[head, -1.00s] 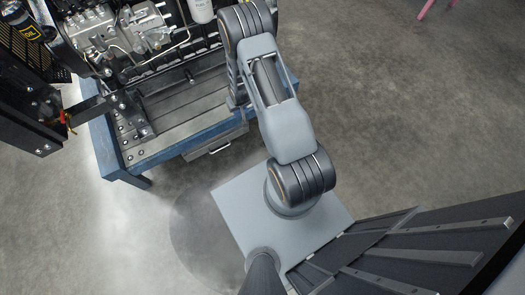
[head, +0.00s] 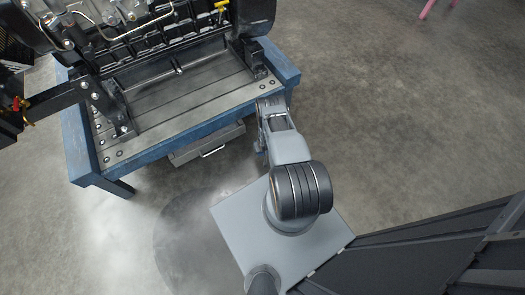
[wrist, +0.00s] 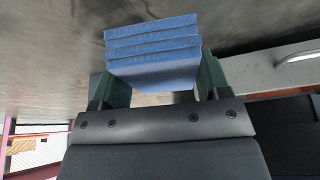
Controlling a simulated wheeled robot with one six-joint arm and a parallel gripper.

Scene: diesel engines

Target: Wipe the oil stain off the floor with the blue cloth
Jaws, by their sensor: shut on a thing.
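The blue cloth (wrist: 150,42) is a folded, layered stack in the wrist view. My gripper (wrist: 157,72) has green fingers on either side of it and is shut on it. In the head view the gripper and cloth are hidden beyond my arm. A dark rounded patch (head: 182,240) shows on the floor left of my base in the head view; I cannot tell whether it is the oil stain or a shadow. Dark shading (wrist: 250,18) also shows on the floor past the cloth in the wrist view; I cannot tell what it is.
A blue workbench (head: 175,135) with an engine (head: 170,35) on it stands at the upper left. Its drawer (head: 207,148) faces my base. Bare floor (head: 400,110) lies open to the right. A pink leg (head: 427,10) shows at the top right.

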